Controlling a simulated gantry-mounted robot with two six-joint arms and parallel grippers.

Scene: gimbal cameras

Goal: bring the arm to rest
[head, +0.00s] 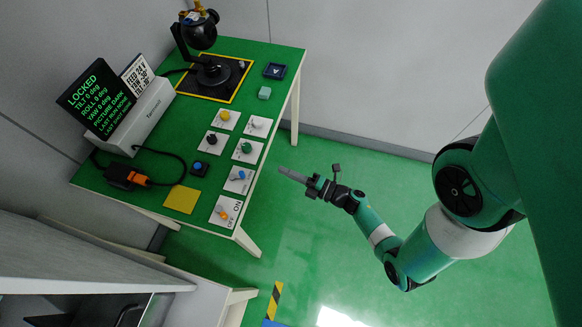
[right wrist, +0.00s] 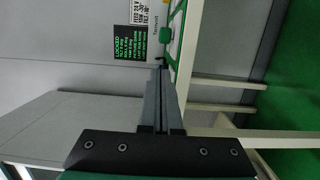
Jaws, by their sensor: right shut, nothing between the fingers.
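My right gripper (head: 292,175) is at the end of the green and grey arm that comes in from the right in the head view. It is shut and empty, and it hangs over the green floor just right of the table's edge, apart from the panels. In the right wrist view its fingers (right wrist: 164,100) are together with nothing between them. My left gripper is in neither view.
The green table (head: 170,160) carries a gimbal camera (head: 200,35), a box with a screen reading LOCKED (head: 90,97), and several knob and switch panels (head: 239,180). A grey cabinet (head: 90,260) stands at lower left. Open green floor (head: 300,260) lies right of the table.

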